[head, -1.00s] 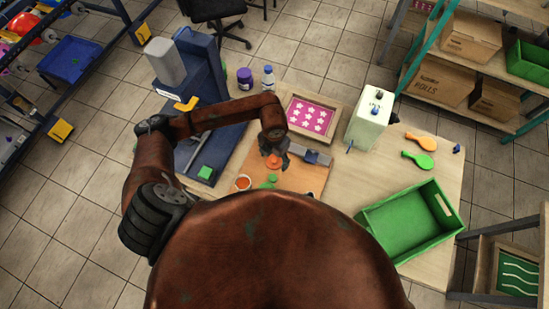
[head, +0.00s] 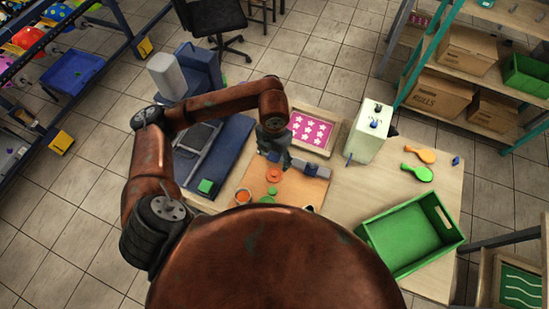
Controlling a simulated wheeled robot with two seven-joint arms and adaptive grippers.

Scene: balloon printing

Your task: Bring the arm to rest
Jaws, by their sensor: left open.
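My left arm (head: 225,103) comes in from the left and arches over the table. My left gripper (head: 280,158) is open and hangs above the far edge of the orange-tan board (head: 300,189). It is apart from the orange round piece (head: 273,176), which lies on the board just in front of it. A grey-blue block (head: 312,170) is right of the gripper. My right gripper is not in view.
The blue press (head: 215,155) stands to the left under my arm. A pink star screen (head: 312,129) in a wooden frame and a pale box (head: 369,133) stand at the back. A green crate (head: 440,222) is at right, near orange and green paddles (head: 417,173).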

